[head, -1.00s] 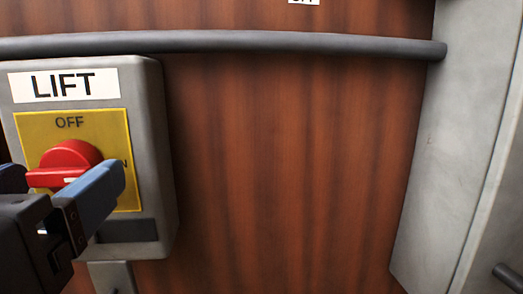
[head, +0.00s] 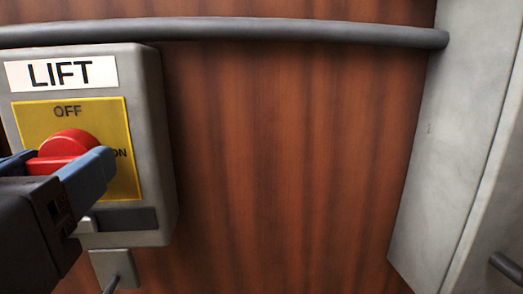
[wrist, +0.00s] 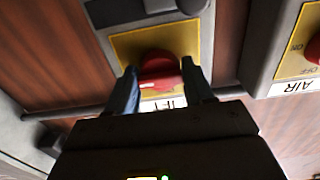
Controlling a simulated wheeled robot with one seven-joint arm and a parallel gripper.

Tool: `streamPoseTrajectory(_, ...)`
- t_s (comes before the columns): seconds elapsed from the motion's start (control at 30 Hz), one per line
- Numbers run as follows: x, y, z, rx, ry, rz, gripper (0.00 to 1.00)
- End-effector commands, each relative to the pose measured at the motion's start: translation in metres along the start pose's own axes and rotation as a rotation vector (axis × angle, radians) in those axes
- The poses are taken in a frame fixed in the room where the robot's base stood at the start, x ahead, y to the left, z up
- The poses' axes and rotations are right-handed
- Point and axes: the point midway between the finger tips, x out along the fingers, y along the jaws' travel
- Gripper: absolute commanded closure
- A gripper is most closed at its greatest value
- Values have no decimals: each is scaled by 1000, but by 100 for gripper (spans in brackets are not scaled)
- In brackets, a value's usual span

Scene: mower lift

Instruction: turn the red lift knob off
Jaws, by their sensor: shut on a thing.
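The red lift knob (head: 68,143) sits on a yellow plate (head: 112,118) with OFF printed above it and ON to its right. The plate is on a grey box (head: 150,120) labelled LIFT. My gripper (head: 62,162) comes from the lower left, with its blue fingers on either side of the knob's raised grip. In the wrist view the picture is upside down and the knob (wrist: 160,68) shows between the two fingers (wrist: 160,88). My gripper is shut on the knob. The fingers hide part of the grip, so its exact pointing is hard to tell.
A dark horizontal rail (head: 270,33) runs just above the box across the brown wood-like wall (head: 290,160). A grey post (head: 450,130) stands at the right. In the wrist view, a second box labelled AIR (wrist: 290,88) has its own red knob (wrist: 313,48).

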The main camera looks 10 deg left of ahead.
Motion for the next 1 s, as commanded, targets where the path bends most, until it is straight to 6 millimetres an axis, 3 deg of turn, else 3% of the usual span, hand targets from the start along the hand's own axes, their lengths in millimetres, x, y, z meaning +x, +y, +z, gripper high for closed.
streamPoseTrajectory(0.37, 0, 1, 1, -112, -1, 1, 78)
streamPoseTrajectory(1.0, 1, 2, 0, -690, -2, 2, 78)
